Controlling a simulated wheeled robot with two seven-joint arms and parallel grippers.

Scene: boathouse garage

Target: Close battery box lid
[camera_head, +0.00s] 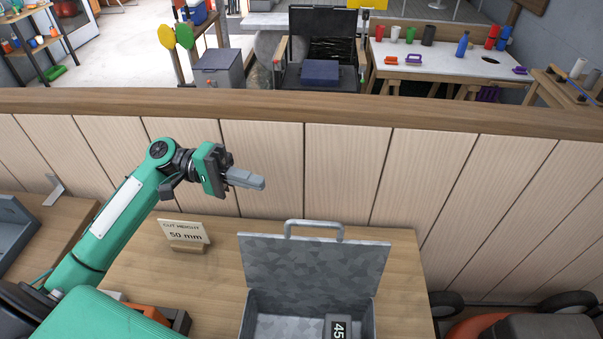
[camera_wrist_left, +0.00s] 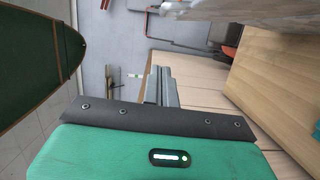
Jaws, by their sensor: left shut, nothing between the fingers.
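The grey metal battery box (camera_head: 362,322) stands on the wooden bench near the bottom of the head view. Its lid (camera_head: 314,266) is open, standing up at the back and leaning slightly backward, with a grey handle (camera_head: 314,224) on its top edge. Inside the box lies a dark block (camera_head: 338,327) marked with "45". My left gripper (camera_head: 262,183) is shut and empty, held above and to the left of the lid, apart from it. Its grey fingers also show in the left wrist view (camera_wrist_left: 161,86). My right gripper is not in view.
A "CUT HEIGHT 50 mm" sign (camera_head: 186,233) stands on the bench (camera_head: 145,262) left of the box. A panelled wall with a wooden top rail (camera_head: 300,108) runs behind the bench. Orange and dark items (camera_head: 150,313) lie at the lower left.

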